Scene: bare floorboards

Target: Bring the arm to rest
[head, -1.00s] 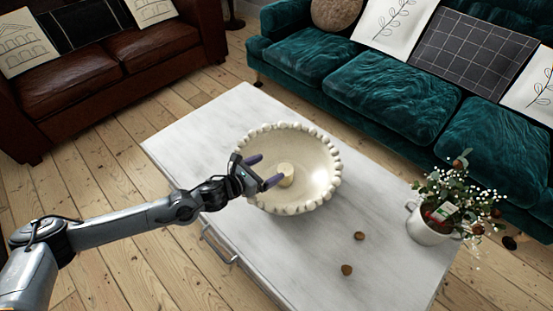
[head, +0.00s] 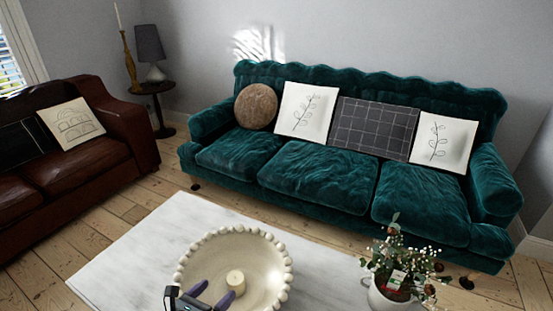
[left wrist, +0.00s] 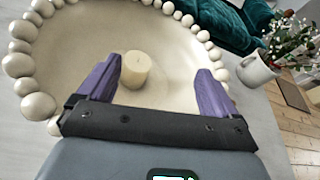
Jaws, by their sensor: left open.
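My left gripper (head: 211,297) shows at the bottom edge of the head view, over the near side of a cream bowl (head: 279,272) with a beaded rim. It also shows in the left wrist view (left wrist: 152,80), with its two purple fingers spread apart. A short cream candle (head: 236,281) stands inside the bowl. In the left wrist view the candle (left wrist: 136,69) appears between the fingers, with clear space on both sides, and nothing is gripped. Most of my left arm is out of the head view. My right gripper is in neither view.
The bowl stands on a pale table (head: 150,240). A white pot with flowers (head: 385,297) stands at the table's right. A teal sofa (head: 315,175) is behind, a brown leather sofa (head: 95,165) at left, and a side table with a lamp (head: 151,60) between them.

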